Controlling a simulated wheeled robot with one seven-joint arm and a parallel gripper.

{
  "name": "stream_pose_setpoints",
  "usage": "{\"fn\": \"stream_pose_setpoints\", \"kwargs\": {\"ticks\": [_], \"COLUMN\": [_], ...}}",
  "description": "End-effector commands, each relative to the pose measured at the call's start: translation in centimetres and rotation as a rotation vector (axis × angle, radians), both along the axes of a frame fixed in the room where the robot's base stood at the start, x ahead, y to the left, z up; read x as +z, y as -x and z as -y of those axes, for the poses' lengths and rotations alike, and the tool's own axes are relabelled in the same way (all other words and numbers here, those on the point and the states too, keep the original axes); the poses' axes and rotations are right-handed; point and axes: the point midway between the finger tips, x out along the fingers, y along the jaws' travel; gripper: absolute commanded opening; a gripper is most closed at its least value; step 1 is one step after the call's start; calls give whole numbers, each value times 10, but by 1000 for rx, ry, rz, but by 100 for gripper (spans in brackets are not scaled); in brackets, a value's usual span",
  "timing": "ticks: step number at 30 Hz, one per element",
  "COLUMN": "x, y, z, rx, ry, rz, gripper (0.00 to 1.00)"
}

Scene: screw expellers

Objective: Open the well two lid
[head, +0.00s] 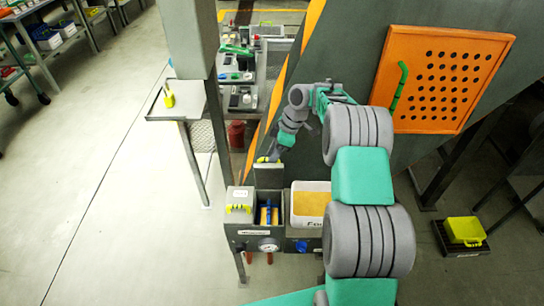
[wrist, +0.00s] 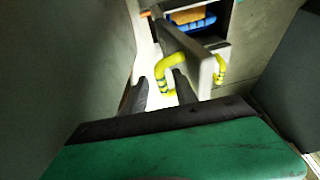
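The well two lid (head: 268,176) stands raised, nearly upright, at the back of its well. In the wrist view the lid (wrist: 192,52) is a grey slab seen edge-on, with a yellow handle (wrist: 172,66) on its near face. The open well shows blue and orange contents (head: 268,213), also visible in the wrist view (wrist: 195,18). My gripper (head: 276,153) is just behind and above the raised lid. In the wrist view its two dark fingers (wrist: 160,92) stand apart, with the handle's lower end between or just beyond their tips. Contact is not clear.
Left of the open well is a closed lid (head: 239,196) with a yellow handle. Right of it is a white bin (head: 310,204) with orange contents. A sloped grey panel with an orange perforated plate (head: 440,80) rises behind my arm. Open floor lies left.

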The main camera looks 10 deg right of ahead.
Motion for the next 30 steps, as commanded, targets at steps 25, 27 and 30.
{"fn": "stream_pose_setpoints", "kwargs": {"ticks": [25,27,30], "x": [75,85,114], "y": [3,6,22], "z": [28,22,5], "rx": [-11,-49,-180], "ry": [3,10,35], "rz": [-2,-8,-30], "gripper": [25,20,11]}}
